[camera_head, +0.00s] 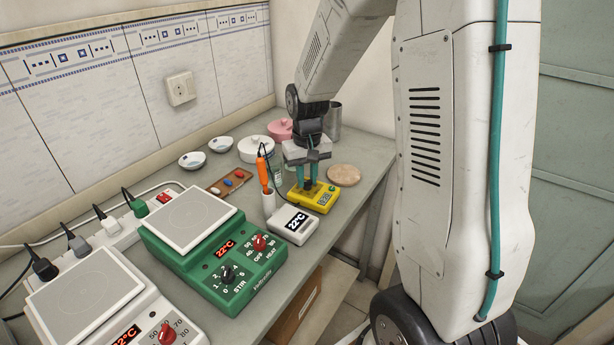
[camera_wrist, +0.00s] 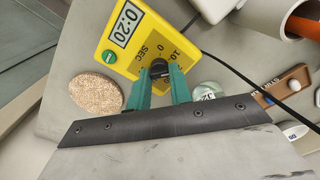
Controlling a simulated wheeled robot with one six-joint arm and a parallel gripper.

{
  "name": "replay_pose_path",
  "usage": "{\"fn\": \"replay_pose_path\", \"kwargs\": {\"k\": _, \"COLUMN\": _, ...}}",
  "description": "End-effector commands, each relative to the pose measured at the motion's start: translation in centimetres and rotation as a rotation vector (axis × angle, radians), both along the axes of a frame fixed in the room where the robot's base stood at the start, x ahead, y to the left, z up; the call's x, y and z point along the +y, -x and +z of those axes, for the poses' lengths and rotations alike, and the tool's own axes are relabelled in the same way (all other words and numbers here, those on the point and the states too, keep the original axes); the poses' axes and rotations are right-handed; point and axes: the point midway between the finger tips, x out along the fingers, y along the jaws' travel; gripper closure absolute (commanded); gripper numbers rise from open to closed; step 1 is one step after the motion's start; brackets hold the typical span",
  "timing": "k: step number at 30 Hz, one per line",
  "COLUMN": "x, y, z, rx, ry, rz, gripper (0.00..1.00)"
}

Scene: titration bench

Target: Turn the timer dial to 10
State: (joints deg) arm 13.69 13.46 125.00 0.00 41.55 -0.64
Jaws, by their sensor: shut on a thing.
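The yellow timer (camera_head: 314,197) lies on the bench toward the far right end. The fingers also show over the timer in the head view (camera_head: 307,180). The dial's pointer mark cannot be made out.
A cork disc (camera_head: 344,175) lies right of the timer. A white 22°C thermometer box (camera_head: 292,224) and a white holder with an orange probe (camera_head: 262,172) stand to its left. A green hotplate stirrer (camera_head: 226,281) is nearer. Pink (camera_head: 280,129) and white pots and a metal cup are behind.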

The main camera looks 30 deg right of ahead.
Motion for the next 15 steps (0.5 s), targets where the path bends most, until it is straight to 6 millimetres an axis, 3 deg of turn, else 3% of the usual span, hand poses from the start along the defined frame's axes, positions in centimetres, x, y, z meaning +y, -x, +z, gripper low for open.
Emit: {"fn": "replay_pose_path", "kwargs": {"k": 15, "x": 0.07, "y": -0.03, "z": 0.04, "rx": -0.001, "ry": 0.000, "rz": 0.332, "gripper": 1.00}}
